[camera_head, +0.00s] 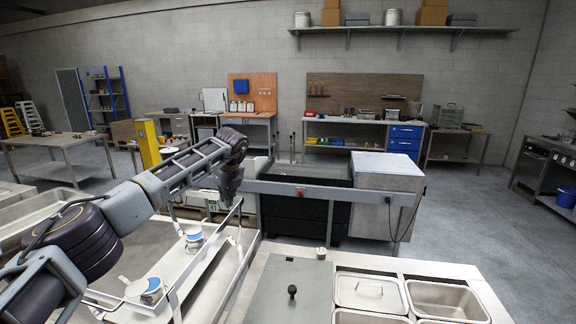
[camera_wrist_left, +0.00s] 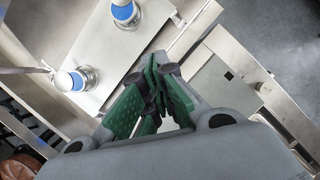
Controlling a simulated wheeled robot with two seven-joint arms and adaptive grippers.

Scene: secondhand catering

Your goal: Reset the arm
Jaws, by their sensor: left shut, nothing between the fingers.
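My left arm reaches in from the left in the head view, with its left gripper (camera_head: 229,200) hanging down above the metal counter with the railed shelf (camera_head: 205,262). In the left wrist view the left gripper (camera_wrist_left: 158,80) shows green-padded fingers drawn together, with nothing held. Below it, white containers with blue tops (camera_wrist_left: 72,81) stand on the shelf, apart from the fingers. They also show in the head view (camera_head: 193,237), further down and left of the gripper. My right gripper is not in view.
Steel pans (camera_head: 370,291) and a flat lid with a black knob (camera_head: 290,289) lie at the front right. A metal box unit (camera_head: 386,185) and a grey horizontal bar (camera_head: 320,193) stand beyond the gripper. Open floor (camera_head: 470,220) lies to the right.

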